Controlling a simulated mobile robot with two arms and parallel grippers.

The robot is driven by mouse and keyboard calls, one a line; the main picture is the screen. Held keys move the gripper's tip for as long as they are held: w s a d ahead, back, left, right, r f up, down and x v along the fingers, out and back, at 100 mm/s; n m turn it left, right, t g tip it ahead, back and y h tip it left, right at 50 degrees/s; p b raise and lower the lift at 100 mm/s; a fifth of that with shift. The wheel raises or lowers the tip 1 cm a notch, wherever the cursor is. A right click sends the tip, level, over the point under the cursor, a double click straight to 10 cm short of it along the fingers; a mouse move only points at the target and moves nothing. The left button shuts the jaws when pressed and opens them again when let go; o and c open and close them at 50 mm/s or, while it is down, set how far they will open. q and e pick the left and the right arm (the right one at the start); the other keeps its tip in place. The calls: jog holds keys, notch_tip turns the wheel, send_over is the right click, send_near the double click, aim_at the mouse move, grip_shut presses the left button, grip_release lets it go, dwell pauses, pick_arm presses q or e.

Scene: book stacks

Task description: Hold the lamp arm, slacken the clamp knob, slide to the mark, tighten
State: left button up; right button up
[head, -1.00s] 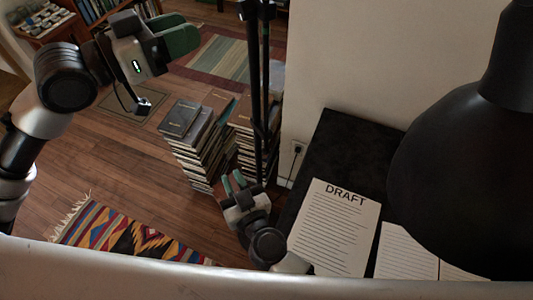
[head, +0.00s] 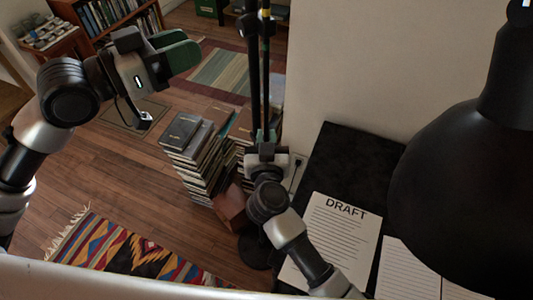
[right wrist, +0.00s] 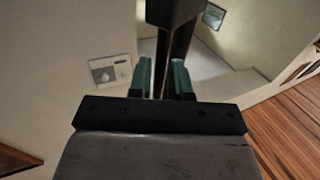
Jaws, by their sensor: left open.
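The lamp has a large black shade (head: 465,190) at the right of the head view. Two dark upright poles (head: 254,70) stand near the middle, with a small yellow mark (head: 265,14) high on one. My right gripper (head: 265,135) is at the lower part of the poles. In the right wrist view its green fingers (right wrist: 162,78) are apart, with a dark upright part (right wrist: 172,35) in front of and between them; whether they touch it is unclear. My left gripper (head: 180,52) is open and empty, left of the poles. I cannot make out the clamp knob.
Book stacks (head: 188,138) stand on the floor just left of the poles. A black desk (head: 352,150) with a DRAFT sheet (head: 335,235) and more papers lies right, against the wall. A patterned rug (head: 130,250) is at front left. The floor below my left gripper is mostly clear.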

jog(key=shift+w+a, duration=0.1)
jog(key=shift+w, duration=1.05)
grip_shut()
dwell(0.5)
jog(key=shift+c, duration=1)
grip_release()
grip_shut()
pick_arm(q)
jog(key=o, duration=0.3)
